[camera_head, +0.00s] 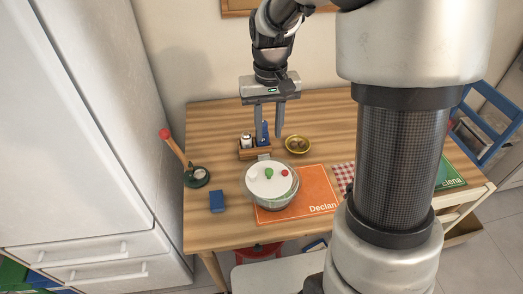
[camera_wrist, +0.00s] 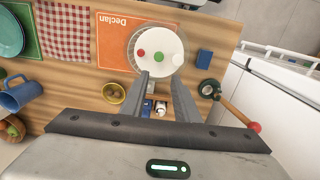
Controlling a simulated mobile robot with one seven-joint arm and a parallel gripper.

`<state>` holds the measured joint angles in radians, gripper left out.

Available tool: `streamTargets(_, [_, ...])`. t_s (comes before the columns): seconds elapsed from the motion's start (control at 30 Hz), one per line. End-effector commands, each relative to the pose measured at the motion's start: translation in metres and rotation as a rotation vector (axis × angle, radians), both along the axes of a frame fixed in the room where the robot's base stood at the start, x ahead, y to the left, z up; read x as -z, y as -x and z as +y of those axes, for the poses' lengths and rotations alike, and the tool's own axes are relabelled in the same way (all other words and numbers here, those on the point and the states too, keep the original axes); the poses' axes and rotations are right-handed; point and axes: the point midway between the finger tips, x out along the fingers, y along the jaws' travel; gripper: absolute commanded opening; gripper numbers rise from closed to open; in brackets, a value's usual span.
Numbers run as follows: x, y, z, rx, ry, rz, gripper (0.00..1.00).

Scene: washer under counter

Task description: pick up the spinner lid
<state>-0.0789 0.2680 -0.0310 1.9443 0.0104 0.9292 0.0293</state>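The spinner lid (camera_head: 270,178) is a white disc with a green knob in the middle, a red button and a pale one. It sits on a clear bowl (camera_head: 272,204) on the table, partly over the orange "Declan" placemat. It also shows in the wrist view (camera_wrist: 160,50), just beyond my fingertips. My gripper (camera_head: 269,134) points down behind the lid, above the small wooden caddy (camera_head: 255,152). In the wrist view my gripper (camera_wrist: 162,74) has its two fingers apart with nothing held between them.
A yellow bowl (camera_head: 298,144) stands right of the caddy. A blue block (camera_head: 217,201) lies left of the bowl. A dark green holder (camera_head: 197,177) with a red-tipped wooden handle stands at the left edge. The orange placemat (camera_head: 312,190) is mostly clear on its right.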

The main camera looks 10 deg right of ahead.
Motion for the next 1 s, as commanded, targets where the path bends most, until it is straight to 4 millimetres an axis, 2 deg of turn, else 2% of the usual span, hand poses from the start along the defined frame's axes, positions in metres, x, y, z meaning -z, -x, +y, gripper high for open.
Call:
streamTargets(0.43, [0.093,0.002,-0.001,0.000,0.000,0.005,0.28])
streamTargets(0.57, [0.109,0.002,-0.001,0.000,0.000,0.004,0.28])
streamTargets(0.77, [0.121,0.002,-0.001,0.000,0.000,0.003,0.28])
streamTargets(1.0, [0.157,0.006,-0.004,0.000,0.000,0.005,0.28])
